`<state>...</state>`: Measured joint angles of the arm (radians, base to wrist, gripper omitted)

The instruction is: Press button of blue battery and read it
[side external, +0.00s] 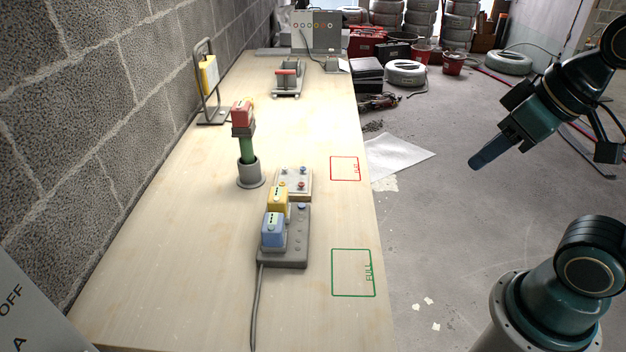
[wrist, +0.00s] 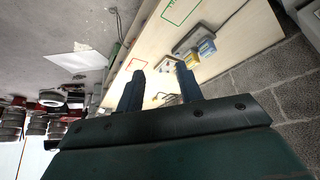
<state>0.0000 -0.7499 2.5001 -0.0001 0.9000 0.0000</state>
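The blue battery (side external: 272,232) sits upright in the near end of a grey charger base (side external: 296,255) on the bench. It also shows in the wrist view (wrist: 207,47), small and far off. Light and dark marks show on its top, too small to read. A yellow battery (side external: 278,199) stands right behind it on the same base. My gripper (side external: 481,160) is in the air right of the bench, well away from the battery. In the wrist view its two fingers (wrist: 158,78) are apart with nothing between them.
A red battery (side external: 242,113) tops a green tool in a grey cup (side external: 250,175). Another yellow battery (side external: 209,73) is on a wire stand by the wall. A small board with knobs (side external: 293,182) is behind the charger. Green (side external: 353,273) and red (side external: 344,168) outlined squares are empty.

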